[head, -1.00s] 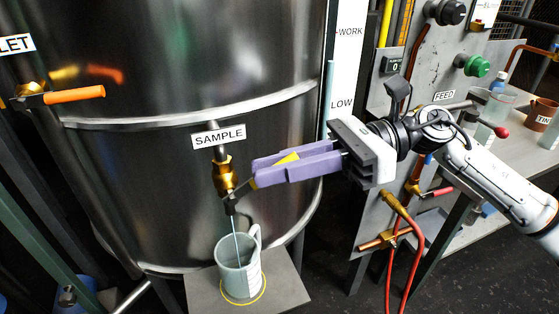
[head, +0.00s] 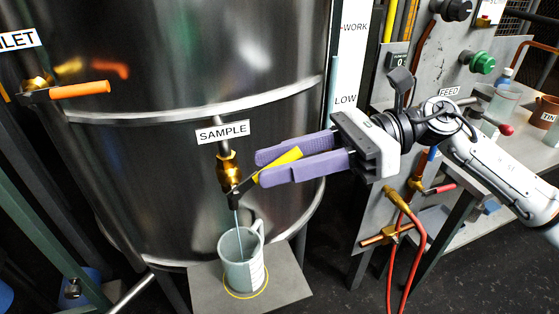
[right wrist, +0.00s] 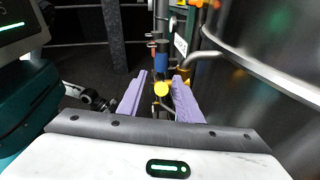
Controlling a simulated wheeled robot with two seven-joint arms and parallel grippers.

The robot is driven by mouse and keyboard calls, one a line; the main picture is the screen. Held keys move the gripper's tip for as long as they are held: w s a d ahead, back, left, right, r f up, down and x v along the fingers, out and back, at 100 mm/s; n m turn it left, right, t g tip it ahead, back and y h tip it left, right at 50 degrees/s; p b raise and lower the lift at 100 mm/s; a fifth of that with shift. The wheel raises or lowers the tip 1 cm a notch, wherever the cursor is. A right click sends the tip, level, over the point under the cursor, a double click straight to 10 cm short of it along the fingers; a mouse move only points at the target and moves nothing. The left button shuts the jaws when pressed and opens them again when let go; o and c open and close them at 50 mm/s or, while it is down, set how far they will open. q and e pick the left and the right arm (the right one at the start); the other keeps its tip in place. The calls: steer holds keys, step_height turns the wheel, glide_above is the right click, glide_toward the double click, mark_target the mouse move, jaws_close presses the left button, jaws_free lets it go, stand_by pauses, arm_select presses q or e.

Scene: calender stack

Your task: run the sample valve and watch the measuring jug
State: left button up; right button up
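The sample valve (head: 229,172) is brass, under the SAMPLE sign (head: 222,132) on the steel tank. Its yellow lever (head: 280,166) slants up to the right. A thin pale stream runs from its spout into the measuring jug (head: 241,260), which stands upright below. The liquid level inside the jug cannot be read. My right gripper (head: 262,169) has its purple fingers apart on either side of the lever. In the right wrist view the lever's yellow end (right wrist: 161,89) shows between the spread fingers, with gaps beside it. My left gripper is out of view.
The jug stands on a grey plate (head: 290,288) inside a yellow ring. An orange-handled valve (head: 80,90) is at the left. At the right are a panel with a green knob (head: 482,62), red hoses (head: 420,255) and a bench with containers.

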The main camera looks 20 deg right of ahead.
steer(key=b+v, duration=0.2)
steer(key=v, duration=0.8)
stand_by(0.8)
stand_by(6.2)
